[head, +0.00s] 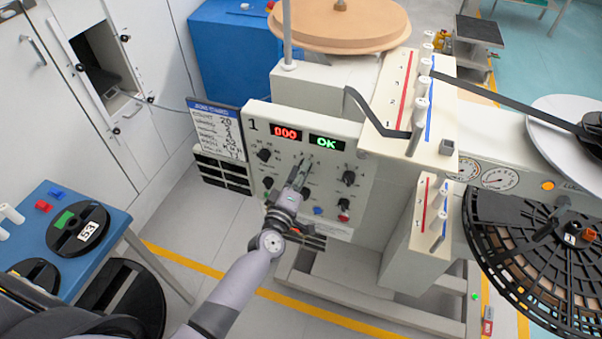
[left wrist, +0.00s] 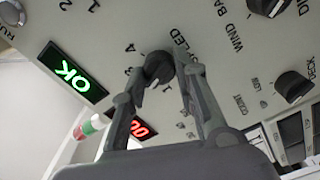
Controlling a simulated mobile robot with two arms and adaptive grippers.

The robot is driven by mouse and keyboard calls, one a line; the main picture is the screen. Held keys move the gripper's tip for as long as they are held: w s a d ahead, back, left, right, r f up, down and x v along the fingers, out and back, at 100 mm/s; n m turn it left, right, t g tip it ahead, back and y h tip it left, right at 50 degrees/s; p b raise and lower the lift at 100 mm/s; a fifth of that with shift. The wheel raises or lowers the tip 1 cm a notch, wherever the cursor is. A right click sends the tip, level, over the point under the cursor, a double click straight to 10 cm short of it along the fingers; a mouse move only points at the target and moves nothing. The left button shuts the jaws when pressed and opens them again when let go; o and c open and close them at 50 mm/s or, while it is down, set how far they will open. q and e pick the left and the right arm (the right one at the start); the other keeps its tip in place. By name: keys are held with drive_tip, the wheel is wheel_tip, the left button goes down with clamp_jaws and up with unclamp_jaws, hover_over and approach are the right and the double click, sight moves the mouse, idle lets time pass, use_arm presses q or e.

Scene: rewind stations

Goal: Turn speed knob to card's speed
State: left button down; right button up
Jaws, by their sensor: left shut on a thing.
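My left gripper (head: 299,172) reaches the front panel (head: 352,207) of the rewind machine. In the left wrist view, the gripper (left wrist: 164,78) is shut on a dark round knob (left wrist: 158,66) with numbers printed around it. In the head view my gripper hides this knob. A card with a blue header (head: 216,117) and handwriting stands left of the panel; its writing is too small to read. My right gripper is not in view.
The panel has a red display reading 000 (head: 286,132), a green OK display (head: 327,143) and other dark knobs (head: 348,178). A blue table (head: 52,198) with reels is at left. A large black reel (head: 535,262) is at right.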

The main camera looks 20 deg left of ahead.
use_arm(q)
drive_tip(key=shift+n, duration=0.4)
drive_tip(key=c, duration=1.2)
unclamp_jaws()
drive_tip(key=shift+c, duration=0.2)
drive_tip(key=shift+s, duration=0.15)
drive_tip(key=s, duration=1.1)
drive_tip(key=shift+s+a, duration=0.25)
drive_tip(key=shift+s, duration=0.15)
drive_tip(key=shift+f, duration=0.1)
